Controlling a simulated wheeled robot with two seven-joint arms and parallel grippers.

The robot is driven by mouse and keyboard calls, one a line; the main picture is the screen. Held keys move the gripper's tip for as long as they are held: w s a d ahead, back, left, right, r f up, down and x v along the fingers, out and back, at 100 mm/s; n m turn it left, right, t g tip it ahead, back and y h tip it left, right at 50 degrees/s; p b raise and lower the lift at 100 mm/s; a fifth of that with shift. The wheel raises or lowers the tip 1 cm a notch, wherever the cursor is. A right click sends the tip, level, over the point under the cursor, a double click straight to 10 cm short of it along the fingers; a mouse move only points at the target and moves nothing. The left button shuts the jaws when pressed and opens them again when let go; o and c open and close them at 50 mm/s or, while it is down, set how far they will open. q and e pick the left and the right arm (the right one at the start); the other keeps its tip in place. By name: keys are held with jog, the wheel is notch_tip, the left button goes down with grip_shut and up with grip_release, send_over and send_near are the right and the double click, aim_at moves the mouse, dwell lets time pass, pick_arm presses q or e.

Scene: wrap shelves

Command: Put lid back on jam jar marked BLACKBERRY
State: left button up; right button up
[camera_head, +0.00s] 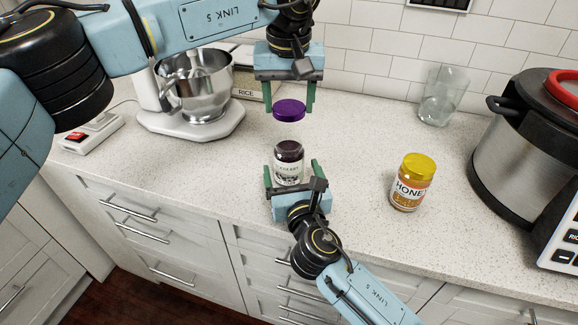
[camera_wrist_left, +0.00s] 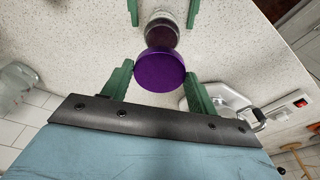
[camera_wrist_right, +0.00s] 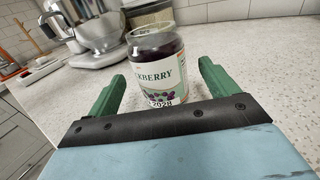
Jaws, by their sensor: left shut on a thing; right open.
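The blackberry jam jar (camera_head: 288,162) stands upright and lidless on the counter; its label partly reads "KBERRY" in the right wrist view (camera_wrist_right: 158,75). The purple lid (camera_head: 289,110) is held above and a little behind the jar, apart from it. My left gripper (camera_head: 287,108) points down and is shut on the lid, which also shows between the green fingers in the left wrist view (camera_wrist_left: 160,72). My right gripper (camera_head: 292,172) is open at counter level, its fingers on either side of the jar's front.
A honey jar (camera_head: 411,182) with a yellow lid stands to the right. A large cooker (camera_head: 520,140) is at the far right and an empty glass (camera_head: 441,97) at the back. A stand mixer (camera_head: 195,95) and a box marked RICE (camera_head: 247,85) are behind left.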

jog(key=shift+w+a, duration=0.2)
jog(key=shift+w, duration=0.75)
jog(key=shift+w+a, duration=0.15)
jog(key=shift+w, duration=0.8)
jog(key=c, duration=1.5)
pick_arm(q)
send_over(289, 144)
jog(key=shift+s+f, duration=0.15)
jog(key=shift+f, duration=2.35)
pick_arm(e)
jog(key=shift+o, duration=0.2)
pick_arm(q)
jog(key=shift+f, duration=0.1)
jog(key=shift+f, duration=0.8)
jog(key=shift+f, duration=0.55)
pick_arm(e)
grip_shut()
pick_arm(q)
jog(key=m+h, duration=0.1)
jog(key=m, duration=0.5)
jog(key=shift+a+m, duration=0.15)
jog(key=shift+m, duration=0.15)
